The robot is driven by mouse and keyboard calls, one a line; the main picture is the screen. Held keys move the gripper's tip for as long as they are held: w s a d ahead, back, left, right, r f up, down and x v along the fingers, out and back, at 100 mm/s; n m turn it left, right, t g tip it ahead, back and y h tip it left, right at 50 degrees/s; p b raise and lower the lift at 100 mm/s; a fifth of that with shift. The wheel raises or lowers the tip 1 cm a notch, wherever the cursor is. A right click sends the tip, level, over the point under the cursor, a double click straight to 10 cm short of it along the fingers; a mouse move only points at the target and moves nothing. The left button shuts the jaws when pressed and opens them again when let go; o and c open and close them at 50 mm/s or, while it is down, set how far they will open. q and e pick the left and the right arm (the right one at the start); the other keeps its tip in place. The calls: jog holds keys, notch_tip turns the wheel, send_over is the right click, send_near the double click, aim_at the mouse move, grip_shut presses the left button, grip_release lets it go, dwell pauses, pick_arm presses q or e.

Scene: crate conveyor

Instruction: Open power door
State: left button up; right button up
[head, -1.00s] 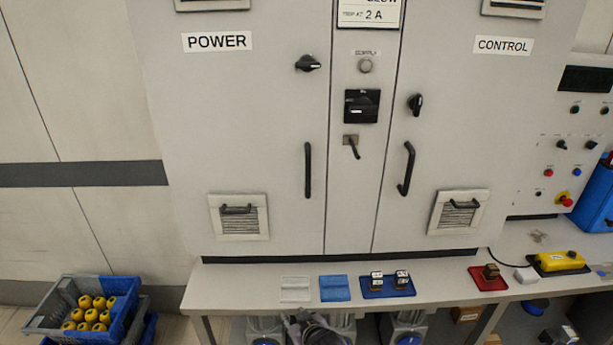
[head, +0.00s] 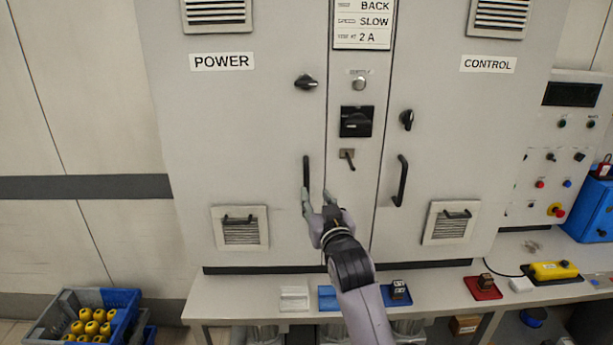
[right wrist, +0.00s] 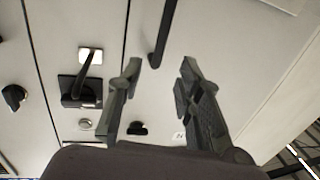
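The power door (head: 235,130) is the left cabinet door, labelled POWER, and it looks closed. Its vertical black handle (head: 306,172) is near its right edge, with a black knob (head: 306,82) above. My right gripper (head: 315,197) is in front of the handle's lower end, fingers pointing up. In the right wrist view, my right gripper (right wrist: 160,66) is open and empty. The handle (right wrist: 162,32) appears there between and just beyond the fingertips; contact cannot be told. The power door (right wrist: 225,60) fills the middle right of that view. My left gripper is not in view.
A table (head: 245,310) runs below the cabinet. A blue-grey crate (head: 62,305) holds yellow items at lower left.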

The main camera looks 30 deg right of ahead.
aim_at(307, 180)
jog(key=p+x, duration=0.2)
jog(key=x, duration=0.8)
jog(key=shift+w+d, duration=0.1)
jog(key=shift+w, duration=0.15)
jog(key=shift+c, duration=0.2)
grip_shut()
